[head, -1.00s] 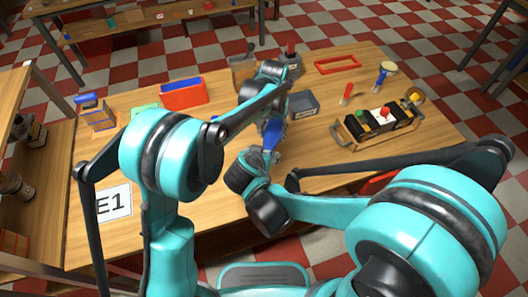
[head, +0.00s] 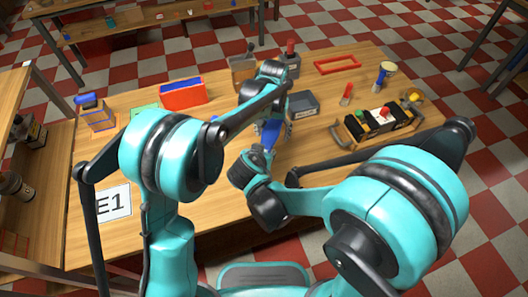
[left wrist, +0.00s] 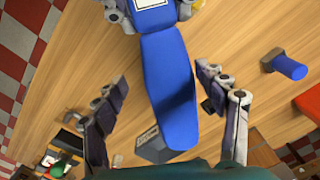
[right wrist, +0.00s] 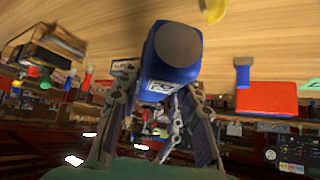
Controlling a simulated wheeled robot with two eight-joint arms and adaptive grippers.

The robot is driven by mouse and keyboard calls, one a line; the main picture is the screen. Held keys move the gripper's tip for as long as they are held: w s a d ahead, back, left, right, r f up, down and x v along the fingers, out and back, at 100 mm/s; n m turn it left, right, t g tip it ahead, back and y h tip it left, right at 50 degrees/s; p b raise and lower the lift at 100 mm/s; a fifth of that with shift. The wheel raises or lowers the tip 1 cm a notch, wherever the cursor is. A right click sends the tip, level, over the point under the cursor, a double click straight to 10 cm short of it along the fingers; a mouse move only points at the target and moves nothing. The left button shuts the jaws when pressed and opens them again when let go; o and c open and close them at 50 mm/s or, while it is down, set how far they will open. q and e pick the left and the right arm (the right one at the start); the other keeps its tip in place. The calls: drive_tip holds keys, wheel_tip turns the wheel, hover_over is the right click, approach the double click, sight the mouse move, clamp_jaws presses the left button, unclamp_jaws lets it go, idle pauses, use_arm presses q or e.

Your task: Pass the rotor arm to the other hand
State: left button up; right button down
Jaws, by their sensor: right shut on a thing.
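The rotor arm is a long blue piece (left wrist: 168,75) that runs between the two spread fingers of my left gripper (left wrist: 158,88) in the left wrist view. Those fingers stand apart from its sides. The fingers of my right gripper hold its far end, at the top of that view, beside a white label. In the right wrist view the blue rotor arm (right wrist: 172,62) shows a dark round end and a label, held by my right gripper (right wrist: 160,98). In the head view only a little blue (head: 268,133) shows between the grippers; my arms hide the rest.
A tray with several coloured parts (head: 378,128) stands at the right of the table, near a red frame (head: 338,65). A red bin (head: 184,94) stands at the back left, and a grey box (head: 303,104) close behind the grippers. An E1 card (head: 113,204) lies front left.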

sight(272, 135)
use_arm(q)
wheel_tip(272, 135, up, 12)
drive_tip(key=s+a+r+n+t, duration=0.1)
drive_tip(key=s+a+r+t, duration=0.15)
drive_tip(key=s+a, duration=0.45)
drive_tip(key=s+a+f+n+t, duration=0.1)
drive_tip(key=s+a+f+t, duration=0.1)
drive_tip(key=s+a, duration=0.5)
drive_tip(key=s+a+f+n+t, duration=0.1)
drive_tip(key=s+a+f+t, duration=0.1)
drive_tip(key=s+a, duration=0.4)
drive_tip(key=shift+s+a+f+t, duration=0.4)
drive_tip(key=shift+a+f, duration=0.25)
drive_tip(key=shift+a, duration=0.35)
